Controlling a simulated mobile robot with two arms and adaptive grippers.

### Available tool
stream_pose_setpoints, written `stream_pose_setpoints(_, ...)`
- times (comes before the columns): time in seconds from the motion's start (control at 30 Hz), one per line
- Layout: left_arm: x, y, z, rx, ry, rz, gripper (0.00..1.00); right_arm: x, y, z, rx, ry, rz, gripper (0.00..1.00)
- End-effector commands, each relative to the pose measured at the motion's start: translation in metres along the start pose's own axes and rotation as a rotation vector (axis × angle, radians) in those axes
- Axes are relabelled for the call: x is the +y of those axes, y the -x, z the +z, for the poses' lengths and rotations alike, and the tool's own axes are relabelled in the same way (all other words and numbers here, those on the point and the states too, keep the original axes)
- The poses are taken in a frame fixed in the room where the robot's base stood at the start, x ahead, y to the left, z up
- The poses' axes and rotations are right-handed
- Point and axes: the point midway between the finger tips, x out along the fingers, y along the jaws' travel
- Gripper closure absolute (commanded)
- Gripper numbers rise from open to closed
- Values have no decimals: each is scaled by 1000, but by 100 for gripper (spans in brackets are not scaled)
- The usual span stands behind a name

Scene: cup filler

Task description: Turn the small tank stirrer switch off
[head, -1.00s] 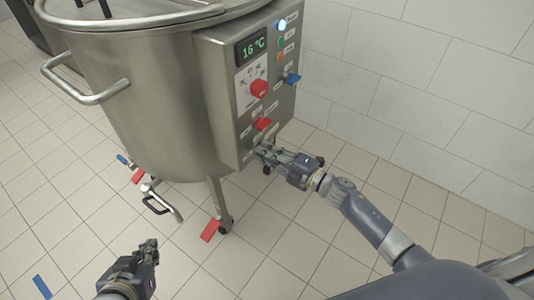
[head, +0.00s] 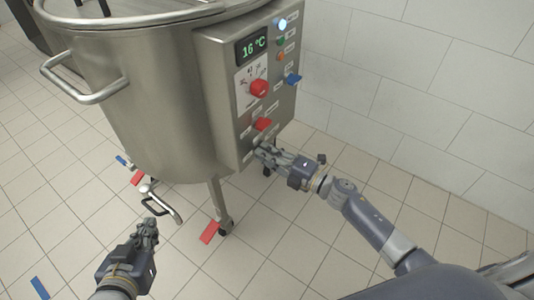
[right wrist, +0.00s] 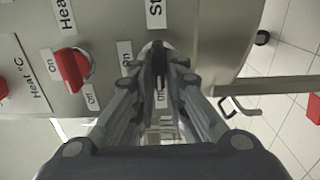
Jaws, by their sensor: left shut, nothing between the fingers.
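The small steel tank (head: 150,90) carries a control panel (head: 232,110) with labelled switches. My right gripper (head: 262,150) has its fingertips at the lower part of this panel, by the label starting "St" (right wrist: 155,12) with On and Off marks. In the right wrist view the fingertips (right wrist: 159,62) are close together and cover the switch under that label. I cannot tell its position or whether the fingers grip it. My left gripper (head: 152,226) is shut and empty, low over the floor at the left, apart from the tank.
Above my right gripper sit a red switch (head: 263,124), a red dial (head: 259,88) and a blue switch (head: 293,79). The display (head: 252,47) reads 16 °C. A drain tap (head: 160,203) and a leg (head: 221,205) stand below. The tiled wall is close at right.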

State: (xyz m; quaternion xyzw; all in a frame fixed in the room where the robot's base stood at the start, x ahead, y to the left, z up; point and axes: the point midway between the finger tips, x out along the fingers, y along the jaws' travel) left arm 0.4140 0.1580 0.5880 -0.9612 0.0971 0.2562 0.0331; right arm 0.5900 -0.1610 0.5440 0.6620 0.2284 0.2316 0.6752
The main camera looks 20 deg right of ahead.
Motion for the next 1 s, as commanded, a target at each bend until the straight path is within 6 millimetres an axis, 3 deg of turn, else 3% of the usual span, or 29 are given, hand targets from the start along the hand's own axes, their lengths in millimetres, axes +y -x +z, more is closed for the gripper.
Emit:
stream_pose_setpoints(0.47, -1, 0, -1, 2, 0, -1, 100, -1, 5, 0, -1, -5, 0, 70)
stream_pose_setpoints(1.0, 0, 0, 0, 0, 0, 0, 100, -1, 100, 0, 0, -4, -3, 70)
